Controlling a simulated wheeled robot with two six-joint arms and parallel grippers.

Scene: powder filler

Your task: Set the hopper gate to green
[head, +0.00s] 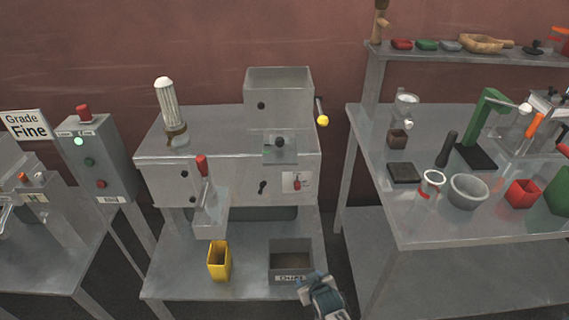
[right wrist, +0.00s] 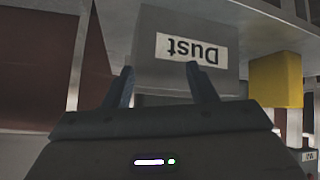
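The grey metal filler machine (head: 225,160) stands in the middle of the head view with a box-shaped hopper (head: 278,92) on top. Below the hopper is a small plate (head: 280,155) with a black knob (head: 280,142) and a bit of green at its left; I take it for the gate, but its setting is too small to read. A lever with a yellow knob (head: 322,120) sticks out at the hopper's right. My right gripper (head: 308,284) is low by the Dust bin's front right corner, away from the hopper. The right wrist view shows its fingers (right wrist: 160,82) apart and empty. My left gripper is out of view.
The grey Dust bin (head: 291,262) and a yellow container (head: 219,261) stand on the lower shelf. A red-handled lever (head: 202,165) is on the machine's front. A control box (head: 97,160) stands left; a table (head: 440,232) with bowls and tools stands right.

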